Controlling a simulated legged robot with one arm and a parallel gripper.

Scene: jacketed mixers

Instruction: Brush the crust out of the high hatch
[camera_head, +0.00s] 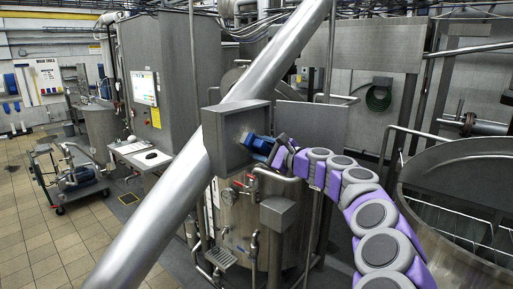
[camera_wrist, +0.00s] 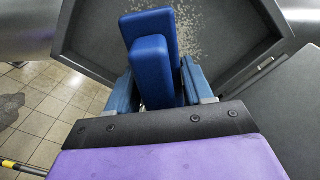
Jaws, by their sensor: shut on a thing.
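The high hatch (camera_head: 215,140) is a grey open-fronted box on the steel vessel; it fills the top of the wrist view (camera_wrist: 235,70). Its flat grey door (camera_head: 318,122) stands open to the right. Pale, crumbly crust (camera_wrist: 190,32) is scattered over the inner surface of the hatch, beyond and right of the brush. My gripper (camera_head: 272,152) is at the hatch opening, shut on a blue brush (camera_wrist: 147,68). The brush (camera_head: 257,143) points into the hatch. Its far end hides part of the crust area, and I cannot tell whether it touches the surface.
A thick slanted steel pipe (camera_head: 185,163) passes close left of the hatch. Red-handled valves (camera_head: 246,183) and pipework sit just below. A large open vessel (camera_head: 450,185) stands at right. A wheeled pump cart (camera_head: 75,180) stands on the tiled floor at left, with free floor around it.

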